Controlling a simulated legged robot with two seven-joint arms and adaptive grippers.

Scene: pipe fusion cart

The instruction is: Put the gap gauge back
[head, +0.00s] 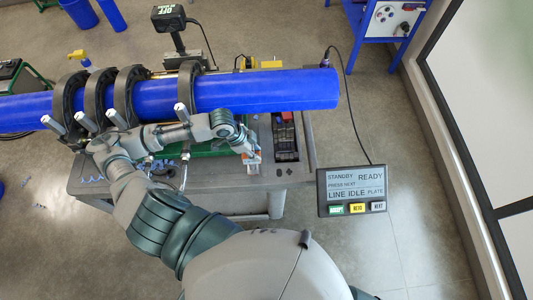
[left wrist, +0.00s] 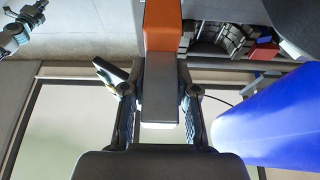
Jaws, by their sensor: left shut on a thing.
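My left gripper (head: 250,152) is at the front right of the cart, below the blue pipe. In the left wrist view, my left gripper (left wrist: 160,112) is shut on the gap gauge (left wrist: 160,85), which has a grey block and an orange end. In the head view the gauge (head: 252,166) shows only as a small pale and orange piece at the fingertips. I cannot tell whether it touches the cart top.
The blue pipe (head: 265,90) runs across the cart through black clamp rings (head: 130,95). A dark slotted holder (head: 285,137) is right of my left gripper on the cart (head: 230,195). A pendant panel (head: 351,192) hangs at the right. A blue stand (head: 385,20) is behind.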

